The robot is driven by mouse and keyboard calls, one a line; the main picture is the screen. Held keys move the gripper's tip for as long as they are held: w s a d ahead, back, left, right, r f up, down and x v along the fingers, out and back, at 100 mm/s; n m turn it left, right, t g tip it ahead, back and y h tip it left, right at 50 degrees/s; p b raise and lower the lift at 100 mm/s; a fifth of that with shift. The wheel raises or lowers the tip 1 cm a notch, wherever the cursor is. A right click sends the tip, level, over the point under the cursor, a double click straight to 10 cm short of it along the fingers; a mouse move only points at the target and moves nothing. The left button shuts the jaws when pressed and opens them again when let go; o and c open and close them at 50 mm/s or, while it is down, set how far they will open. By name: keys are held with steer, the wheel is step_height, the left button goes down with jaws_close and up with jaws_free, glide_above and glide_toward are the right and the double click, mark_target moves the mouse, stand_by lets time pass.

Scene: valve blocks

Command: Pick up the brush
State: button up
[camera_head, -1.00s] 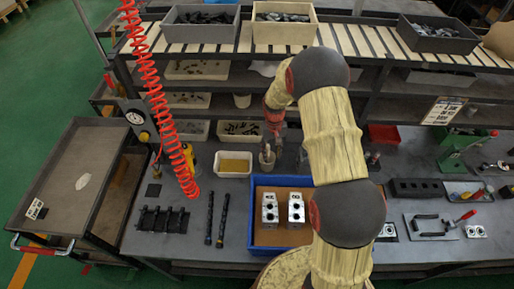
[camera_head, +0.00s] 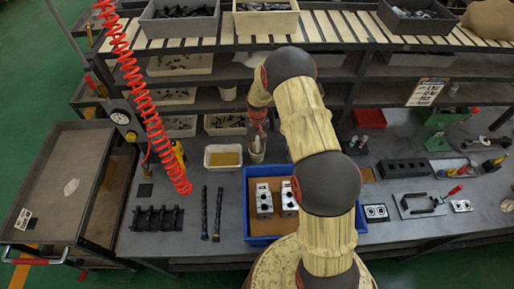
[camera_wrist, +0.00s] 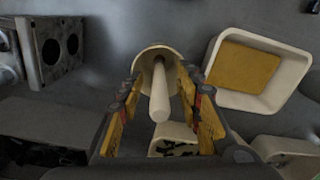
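The brush shows in the wrist view as a pale round handle (camera_wrist: 160,98) pointing toward the camera. It stands in a beige cup (camera_wrist: 147,56), and its bristle end is hidden inside. The cup (camera_head: 257,155) also shows in the head view, on the bench behind the blue tray. My gripper (camera_wrist: 163,92) is open, with one finger on each side of the handle and gaps between. In the head view my gripper (camera_head: 258,120) is just above the cup, partly hidden by my arm.
A cream tray with a yellow pad (camera_head: 223,158) stands close left of the cup; it is at right in the wrist view (camera_wrist: 262,98). The blue tray (camera_head: 247,222) holds metal valve blocks (camera_head: 264,201). Shelves with bins (camera_head: 225,123) stand behind. A red coiled hose (camera_head: 147,105) hangs at left.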

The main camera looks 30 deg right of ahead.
jaws_close()
stand_by(0.5)
